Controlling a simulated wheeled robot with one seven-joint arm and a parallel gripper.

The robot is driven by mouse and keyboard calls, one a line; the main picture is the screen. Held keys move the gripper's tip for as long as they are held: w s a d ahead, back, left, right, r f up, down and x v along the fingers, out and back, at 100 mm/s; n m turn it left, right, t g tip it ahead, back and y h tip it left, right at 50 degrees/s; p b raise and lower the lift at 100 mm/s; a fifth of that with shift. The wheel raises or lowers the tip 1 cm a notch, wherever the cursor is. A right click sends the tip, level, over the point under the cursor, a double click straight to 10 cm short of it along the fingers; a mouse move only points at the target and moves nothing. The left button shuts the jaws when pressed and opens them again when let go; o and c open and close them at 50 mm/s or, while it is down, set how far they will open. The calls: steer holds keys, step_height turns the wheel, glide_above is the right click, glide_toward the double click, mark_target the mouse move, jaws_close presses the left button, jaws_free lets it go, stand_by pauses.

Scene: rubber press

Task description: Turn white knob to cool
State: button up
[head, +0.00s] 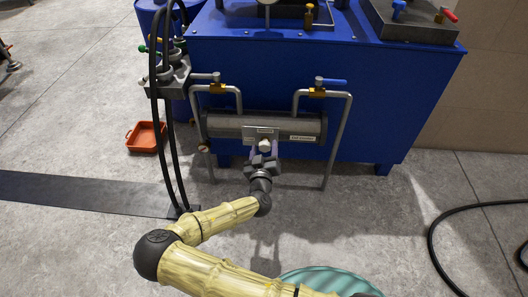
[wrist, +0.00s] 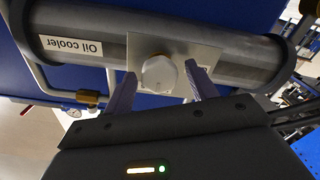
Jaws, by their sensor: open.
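The white knob (wrist: 159,74) sits on a light metal plate (wrist: 183,46) on the grey oil cooler cylinder (wrist: 240,50). In the head view the knob (head: 265,145) shows just beyond my gripper (head: 264,156), on the front of the cylinder (head: 225,127). In the wrist view my gripper (wrist: 162,84) is open, with one purple-grey finger on each side of the knob. The left finger looks a little apart from the knob; the right one is close to it. Whether either touches it, I cannot tell. Any markings on the plate are too small to read.
A blue tank (head: 330,60) stands behind the cylinder. Pipes with a blue-handled valve (head: 330,82) and a brass valve (head: 218,88) flank it. Black hoses (head: 157,100) hang at left. An orange tray (head: 146,137) and a black hose (head: 432,240) lie on the floor.

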steer(key=c, duration=1)
steer(key=shift+n, duration=0.5)
steer(key=n+p, duration=0.1)
steer(key=n, duration=0.2)
steer(key=shift+n+p, duration=0.3)
steer(key=shift+p, duration=0.1)
steer(key=n, duration=0.4)
steer(key=shift+a+n+p, duration=0.1)
steer(key=shift+n+p, duration=0.2)
steer(key=shift+p, duration=0.1)
steer(key=n, duration=0.4)
steer(key=shift+f, duration=0.15)
steer(key=n, duration=0.4)
steer(key=shift+n, duration=0.4)
